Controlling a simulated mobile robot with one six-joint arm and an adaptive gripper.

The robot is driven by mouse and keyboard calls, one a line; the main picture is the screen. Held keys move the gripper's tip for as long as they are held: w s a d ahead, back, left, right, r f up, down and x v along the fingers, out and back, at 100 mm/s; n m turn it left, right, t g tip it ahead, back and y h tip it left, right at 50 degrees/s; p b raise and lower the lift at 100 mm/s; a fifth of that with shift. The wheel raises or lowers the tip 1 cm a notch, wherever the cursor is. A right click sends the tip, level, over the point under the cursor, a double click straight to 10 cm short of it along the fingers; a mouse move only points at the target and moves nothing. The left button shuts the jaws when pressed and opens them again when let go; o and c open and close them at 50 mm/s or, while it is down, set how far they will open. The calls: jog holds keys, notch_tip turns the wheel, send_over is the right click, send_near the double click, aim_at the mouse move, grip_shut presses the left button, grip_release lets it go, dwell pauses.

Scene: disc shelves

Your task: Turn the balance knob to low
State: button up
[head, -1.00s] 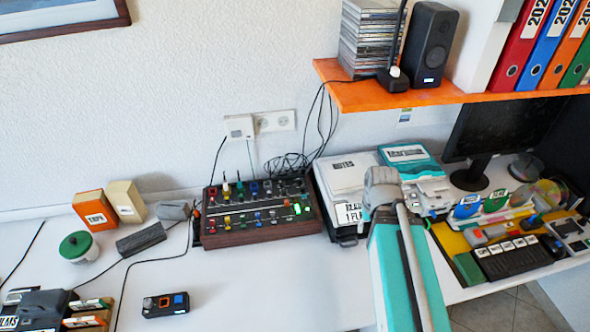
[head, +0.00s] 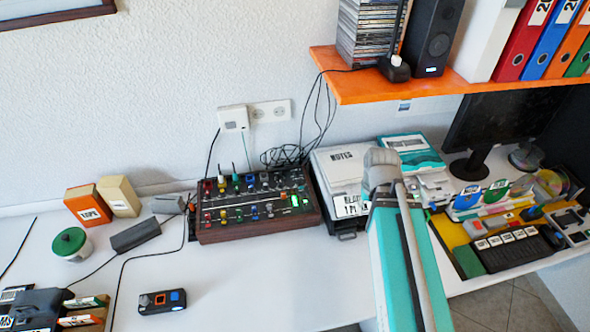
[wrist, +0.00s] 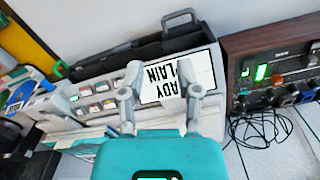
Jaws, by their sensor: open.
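The mixer-like box (head: 255,206) with wooden sides and many coloured knobs stands on the white desk, left of my arm in the head view. Which of its knobs is the balance knob I cannot tell; the labels are too small. Part of the box, with a green light and several knobs, shows at the right edge of the wrist view (wrist: 284,72). My gripper (wrist: 162,84) is open and empty in the wrist view. It is apart from the knobs, in front of a white case (wrist: 100,90) with a black-lettered label.
An orange shelf (head: 365,92) with a speaker (head: 432,40) and stacked discs overhangs the back right. Black cables (head: 285,156) lie behind the box. A small black device (head: 162,301) lies at front left. The desk in front of the box (head: 260,280) is clear.

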jog(key=shift+m, duration=0.6)
jog(key=w+a, duration=0.2)
jog(key=w, duration=0.2)
jog(key=w+a, duration=0.3)
jog(key=w, duration=0.2)
jog(key=w+a+r+p, duration=0.1)
jog(key=w+a, duration=0.1)
jog(key=w, duration=0.2)
jog(key=shift+w+a+r, duration=0.1)
jog(key=shift+w+a, duration=0.15)
jog(key=shift+a, duration=0.1)
jog(key=r+m+p, duration=0.1)
send_over(297, 170)
jog(key=shift+f, duration=0.2)
notch_tip(297, 170, down, 13)
jog(key=b, duration=1.3)
jog(key=shift+f+b, duration=0.2)
jog(key=shift+b, duration=0.15)
